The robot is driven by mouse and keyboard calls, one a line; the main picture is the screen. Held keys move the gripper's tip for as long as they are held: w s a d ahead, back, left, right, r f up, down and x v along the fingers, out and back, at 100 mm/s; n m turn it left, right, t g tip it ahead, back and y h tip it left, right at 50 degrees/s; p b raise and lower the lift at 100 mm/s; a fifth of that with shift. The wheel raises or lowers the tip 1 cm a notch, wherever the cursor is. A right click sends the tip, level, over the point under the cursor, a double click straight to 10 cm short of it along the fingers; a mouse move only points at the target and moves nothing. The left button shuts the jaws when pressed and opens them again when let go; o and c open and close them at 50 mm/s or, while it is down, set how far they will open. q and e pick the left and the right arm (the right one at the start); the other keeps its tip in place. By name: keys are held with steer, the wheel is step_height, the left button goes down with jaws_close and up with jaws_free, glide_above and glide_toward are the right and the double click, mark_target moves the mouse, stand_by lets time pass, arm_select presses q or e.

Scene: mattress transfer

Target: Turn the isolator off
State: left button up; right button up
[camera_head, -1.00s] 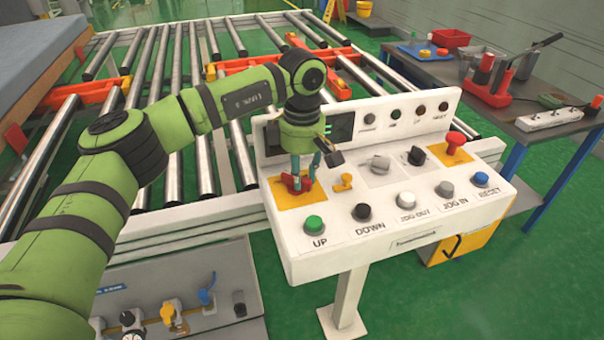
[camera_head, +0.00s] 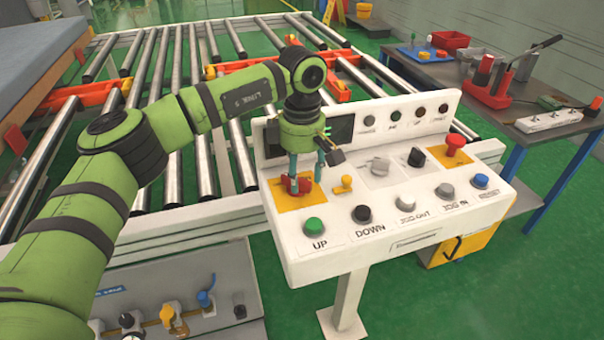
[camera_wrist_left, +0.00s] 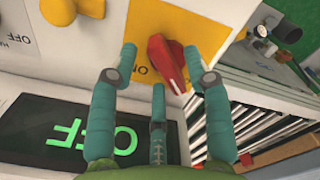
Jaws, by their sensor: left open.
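The isolator is a red rotary handle (camera_head: 297,184) on a yellow plate (camera_head: 309,198) at the left of the white control panel (camera_head: 385,243). In the left wrist view two fingertips (camera_wrist_left: 160,52) stand on either side of the handle, apart from each other. Contact cannot be told. A dark screen (camera_wrist_left: 55,135) shows green OFF letters. My right gripper is not in view.
A small yellow knob (camera_head: 343,184) stands just right of the isolator. Push buttons, including a green UP button (camera_head: 314,225), line the front edge. A red mushroom button (camera_head: 454,143) is at the far right. A roller conveyor (camera_head: 198,125) lies behind.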

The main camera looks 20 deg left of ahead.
mark_target(302, 178)
arm_select(q)
step_height(302, 178, up, 11)
steer(key=shift+r, duration=0.2)
stand_by(0.4)
